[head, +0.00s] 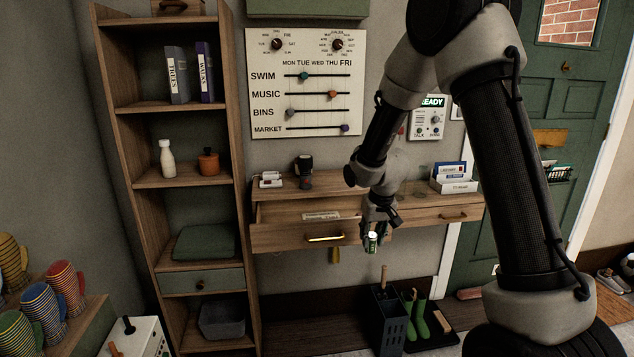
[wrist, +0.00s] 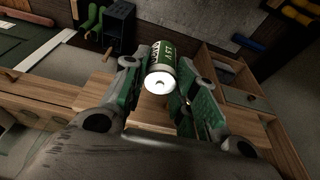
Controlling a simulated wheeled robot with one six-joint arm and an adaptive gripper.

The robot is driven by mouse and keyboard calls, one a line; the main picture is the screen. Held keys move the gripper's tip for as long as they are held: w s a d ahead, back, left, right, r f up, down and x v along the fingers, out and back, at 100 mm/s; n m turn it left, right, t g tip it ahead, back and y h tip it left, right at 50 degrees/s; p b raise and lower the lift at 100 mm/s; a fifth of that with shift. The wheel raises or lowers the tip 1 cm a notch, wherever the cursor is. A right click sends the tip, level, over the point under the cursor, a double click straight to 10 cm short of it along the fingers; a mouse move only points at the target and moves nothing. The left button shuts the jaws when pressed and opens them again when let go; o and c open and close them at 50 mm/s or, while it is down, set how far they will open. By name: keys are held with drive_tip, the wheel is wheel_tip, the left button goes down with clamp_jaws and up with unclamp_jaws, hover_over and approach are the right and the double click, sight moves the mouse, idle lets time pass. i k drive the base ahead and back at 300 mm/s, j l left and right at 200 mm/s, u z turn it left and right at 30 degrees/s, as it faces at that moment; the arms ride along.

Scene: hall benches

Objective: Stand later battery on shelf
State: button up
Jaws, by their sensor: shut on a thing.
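A green and white battery (head: 371,244) is in my gripper (head: 373,232), which is shut on it. It hangs upright or nearly so in front of the wooden drawer bench, clear of any surface. In the wrist view the battery (wrist: 161,68) sits between my two fingers (wrist: 160,80), with its pale round end toward the camera; its label is only partly legible. A tall wooden shelf unit (head: 240,150) stands to the left, apart from my gripper. No other battery can be made out.
The bench drawer (head: 290,236) is pulled open. A black umbrella stand (head: 388,315) and green boots (head: 415,318) stand below.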

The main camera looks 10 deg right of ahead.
sight(338, 184)
drive_tip(key=i+l+z, duration=0.25)
drive_tip(key=i+l+u, duration=0.1)
drive_tip(key=i+l, duration=0.15)
drive_tip(key=i+l+u, duration=0.1)
drive_tip(key=l, duration=0.25)
drive_tip(key=i, duration=0.1)
